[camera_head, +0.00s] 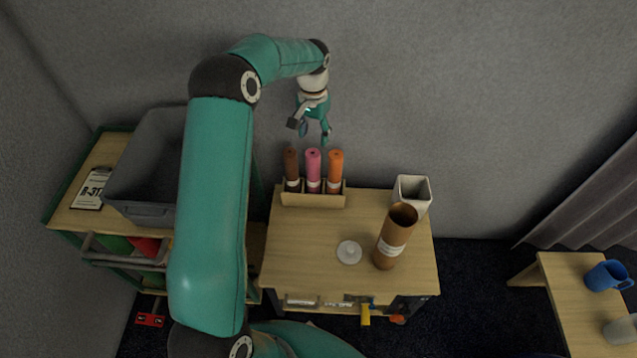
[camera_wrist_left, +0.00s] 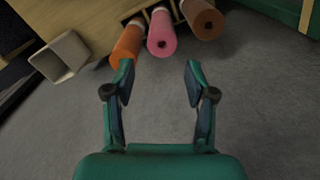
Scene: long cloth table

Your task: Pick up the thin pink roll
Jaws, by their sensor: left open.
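The thin pink roll (camera_head: 313,168) stands upright in a small wooden holder (camera_head: 313,200) at the back left of the table, between a brown roll (camera_head: 291,166) and an orange roll (camera_head: 335,168). My left gripper (camera_head: 310,131) is open and empty, above and behind the rolls in the head view. In the left wrist view the pink roll (camera_wrist_left: 162,36) shows beyond the open fingers (camera_wrist_left: 158,80), with a roll on each side. The gripper appears apart from it. My right gripper is not in view.
A large brown tube (camera_head: 394,238), a white square container (camera_head: 411,190) and a round whitish disc (camera_head: 349,252) stand on the table's right half. A grey bin (camera_head: 148,165) is on a cart at left. The grey wall is close behind the holder.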

